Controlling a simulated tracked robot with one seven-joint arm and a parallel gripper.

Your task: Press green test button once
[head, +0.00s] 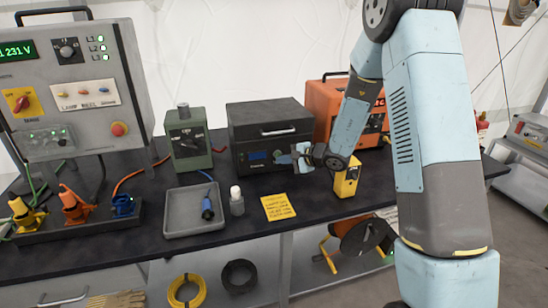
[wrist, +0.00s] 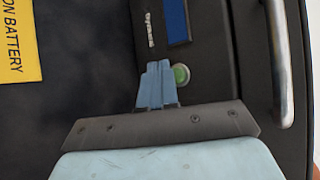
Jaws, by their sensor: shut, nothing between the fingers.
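The green test button (wrist: 181,74) is a round green disc in a pale ring on the front of a black box (wrist: 215,50), beside its blue display (wrist: 176,20). In the head view the black box (head: 268,118) stands at the back of the bench, and my gripper hides the button there. My gripper (head: 284,159) is shut and empty, reaching to the box front from the right. In the wrist view its fingertips (wrist: 157,66) lie just left of the button, partly overlapping its ring. I cannot tell whether they touch the panel.
A yellow note (head: 278,206) lies on the bench (head: 330,205), near a white-capped bottle (head: 237,200) and a grey tray (head: 194,210). A green box (head: 188,140) stands left of the black box. An orange case (head: 325,105) and a yellow device (head: 347,178) are on the right.

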